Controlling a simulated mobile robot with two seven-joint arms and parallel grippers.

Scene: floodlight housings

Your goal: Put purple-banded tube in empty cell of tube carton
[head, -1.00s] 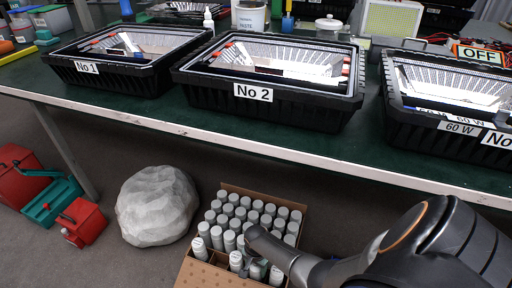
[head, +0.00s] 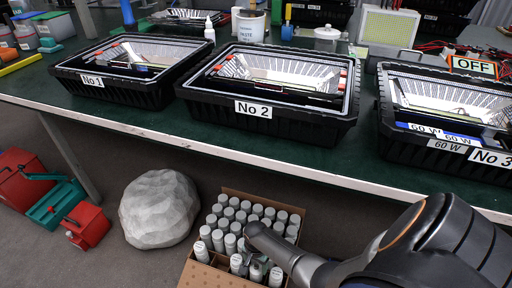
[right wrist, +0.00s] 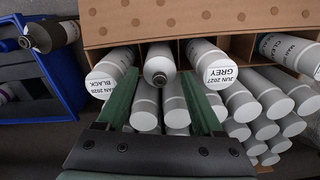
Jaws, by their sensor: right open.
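The tube carton (head: 205,274) is a brown cardboard box on the floor, filled with white and grey-capped tubes; its wall also shows in the right wrist view (right wrist: 200,18). My right gripper (right wrist: 160,82) is open, with its green fingers reaching down into the carton's near row. In the head view my right gripper (head: 256,268) is partly hidden by my arm. My left gripper is out of view.
A tube labelled black (right wrist: 110,72) and one labelled grey (right wrist: 213,65) flank the fingers. A blue bin (right wrist: 66,75) holding a dark-banded tube (right wrist: 48,35) lies beside the carton. A grey rock (head: 158,207) and the bench edge (head: 300,172) are near.

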